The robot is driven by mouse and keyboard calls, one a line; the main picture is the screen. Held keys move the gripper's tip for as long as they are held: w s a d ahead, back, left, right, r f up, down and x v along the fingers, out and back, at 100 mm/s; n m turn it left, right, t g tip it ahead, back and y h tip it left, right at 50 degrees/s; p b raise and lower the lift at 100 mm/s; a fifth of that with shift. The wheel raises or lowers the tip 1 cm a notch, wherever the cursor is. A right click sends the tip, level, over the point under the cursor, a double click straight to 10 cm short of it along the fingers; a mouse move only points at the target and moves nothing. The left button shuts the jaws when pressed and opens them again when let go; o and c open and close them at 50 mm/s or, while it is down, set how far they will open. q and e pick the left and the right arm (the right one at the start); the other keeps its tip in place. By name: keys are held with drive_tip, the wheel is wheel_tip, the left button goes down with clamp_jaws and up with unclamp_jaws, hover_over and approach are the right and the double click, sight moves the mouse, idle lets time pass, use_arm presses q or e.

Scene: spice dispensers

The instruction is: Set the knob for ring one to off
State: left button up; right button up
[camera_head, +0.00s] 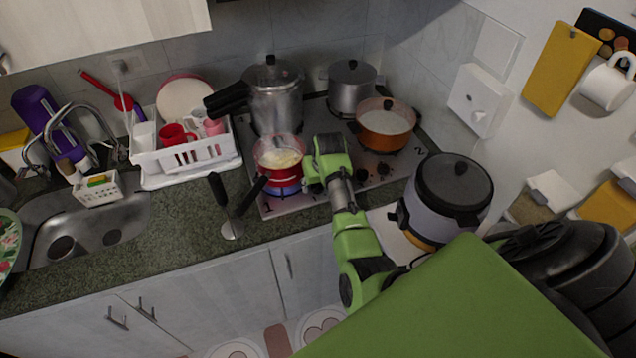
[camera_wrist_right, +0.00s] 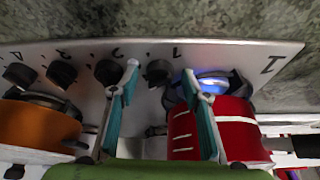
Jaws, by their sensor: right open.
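The knob for ring one (camera_wrist_right: 158,71) is a dark round knob on the pale stove panel (camera_wrist_right: 225,56), below a printed 1 in the right wrist view. My right gripper (camera_wrist_right: 161,80) is open, with one teal finger on each side of this knob. Contact and the knob's setting cannot be told. A blue flame (camera_wrist_right: 212,82) burns beside a red pot (camera_wrist_right: 235,132) on ring one. In the head view my right gripper (camera_head: 312,178) is over the front of the stove (camera_head: 290,206), beside the red pot (camera_head: 280,158). My left gripper is not in view.
Other knobs (camera_wrist_right: 108,72) stand beside the gripper. An orange pot (camera_head: 385,124), pressure cooker (camera_head: 272,95) and grey pot (camera_head: 351,88) occupy the stove. A dark-lidded cooker (camera_head: 452,187) is right of my arm.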

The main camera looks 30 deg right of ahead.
drive_tip(key=c, duration=1.1)
drive_tip(key=shift+d+n, duration=0.1)
drive_tip(key=shift+n, duration=0.2)
drive_tip(key=shift+d+n+y, duration=0.15)
drive_tip(key=shift+n+y, duration=0.35)
drive_tip(key=shift+n, duration=0.7)
drive_tip(key=n+y, duration=0.1)
drive_tip(key=n, duration=0.2)
drive_tip(key=shift+d+n, duration=0.15)
drive_tip(key=shift+n, duration=0.15)
drive_tip(key=shift+n+y+b, duration=0.5)
drive_tip(key=shift+n+y, duration=0.3)
drive_tip(key=shift+n, duration=0.9)
drive_tip(key=shift+w, duration=0.1)
